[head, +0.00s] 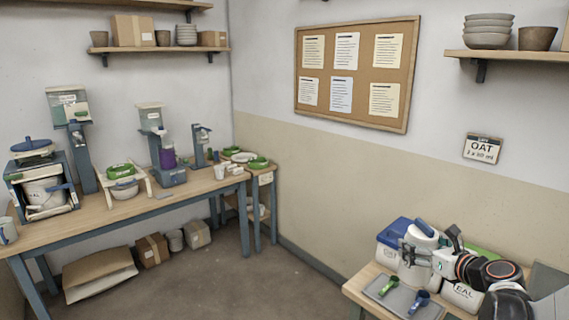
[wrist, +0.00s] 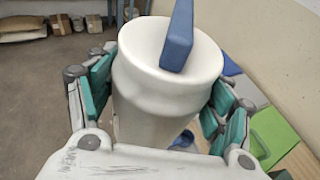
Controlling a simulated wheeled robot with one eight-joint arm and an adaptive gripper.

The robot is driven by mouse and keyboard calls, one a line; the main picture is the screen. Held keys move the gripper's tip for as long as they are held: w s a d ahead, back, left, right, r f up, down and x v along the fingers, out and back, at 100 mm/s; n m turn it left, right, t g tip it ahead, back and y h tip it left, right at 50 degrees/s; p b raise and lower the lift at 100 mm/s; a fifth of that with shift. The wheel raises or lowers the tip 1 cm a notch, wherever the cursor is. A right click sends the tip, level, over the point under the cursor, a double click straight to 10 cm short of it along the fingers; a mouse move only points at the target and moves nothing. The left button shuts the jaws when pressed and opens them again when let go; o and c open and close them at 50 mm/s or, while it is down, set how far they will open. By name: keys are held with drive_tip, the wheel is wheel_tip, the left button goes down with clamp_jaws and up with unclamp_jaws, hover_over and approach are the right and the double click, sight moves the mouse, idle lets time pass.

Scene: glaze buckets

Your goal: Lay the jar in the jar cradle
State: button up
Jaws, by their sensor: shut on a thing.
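A white jar (wrist: 150,95) with a blue bar (wrist: 178,40) across its top fills the middle of the wrist view. My gripper (wrist: 163,85) is shut around the jar, with a green-padded finger on each side. In the head view the jar (head: 420,239) is at the lower right, above or at the small table, with my gripper (head: 431,248) around it. Whether its base touches anything is unclear. A wooden frame (head: 146,183) around a white bowl stands on the long bench at left; I cannot tell whether this is the jar cradle.
A grey tray (head: 395,306) with a green scoop (head: 389,285) and a blue scoop (head: 419,300) lies by the jar. Blue-lidded and green-lidded tubs stand close behind. The long bench (head: 180,194) carries dispensers and buckets. Open floor (head: 240,285) lies between the tables.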

drive_tip(key=s+a+f+n+y, duration=0.1)
drive_tip(key=a, duration=0.8)
drive_tip(key=s+a+f, duration=0.1)
drive_tip(key=s+a, duration=0.1)
drive_tip(key=a, duration=0.7)
wheel_tip(320, 180, up, 6)
drive_tip(key=p, duration=0.3)
drive_tip(key=shift+w+a+r+p, duration=0.2)
drive_tip(key=shift+w+r+p, duration=0.05)
drive_tip(key=shift+p, duration=0.1)
